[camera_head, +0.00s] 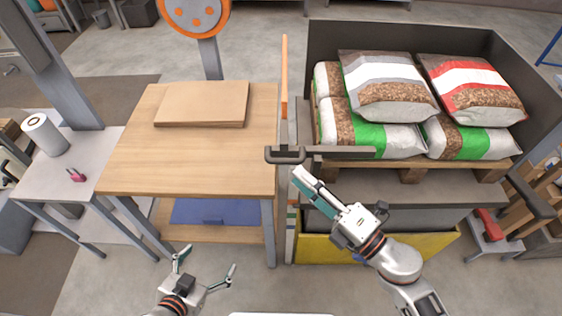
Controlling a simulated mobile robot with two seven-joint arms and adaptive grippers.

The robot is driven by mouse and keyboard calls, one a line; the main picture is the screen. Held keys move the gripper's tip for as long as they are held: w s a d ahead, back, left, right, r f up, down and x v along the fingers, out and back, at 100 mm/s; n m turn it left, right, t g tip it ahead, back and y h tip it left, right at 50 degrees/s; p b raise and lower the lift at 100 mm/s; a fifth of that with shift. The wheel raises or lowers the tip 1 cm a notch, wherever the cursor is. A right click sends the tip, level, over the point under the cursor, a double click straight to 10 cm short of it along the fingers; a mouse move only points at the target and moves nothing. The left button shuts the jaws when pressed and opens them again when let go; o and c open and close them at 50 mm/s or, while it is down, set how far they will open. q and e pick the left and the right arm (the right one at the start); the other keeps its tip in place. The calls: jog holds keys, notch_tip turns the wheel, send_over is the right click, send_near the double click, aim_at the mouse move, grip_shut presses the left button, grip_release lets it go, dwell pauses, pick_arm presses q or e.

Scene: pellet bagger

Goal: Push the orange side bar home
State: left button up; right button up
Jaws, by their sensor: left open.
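The orange side bar (284,75) is a narrow upright strip, seen nearly edge-on, between the wooden table and the grey bin of sacks. A dark bar with a looped end (285,155) crosses in front of its lower end. My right gripper (299,176) has its teal fingers close together, pointing up and left. It is just below and right of the looped end, apart from the orange bar; contact with the dark bar cannot be told. My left gripper (207,262) is open and empty, low in front of the table.
The wooden table (190,140) holds a flat stack of board (203,104). The grey bin (330,40) holds several sacks on a pallet. A grey side table (70,190) with a white roll (45,135) stands left. Open floor (110,250) lies in front.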

aim_at(281, 159)
jog(key=p+x, duration=0.1)
jog(key=x, duration=0.6)
jog(key=shift+w+a+r, duration=0.15)
jog(key=shift+w+a, duration=0.05)
grip_shut()
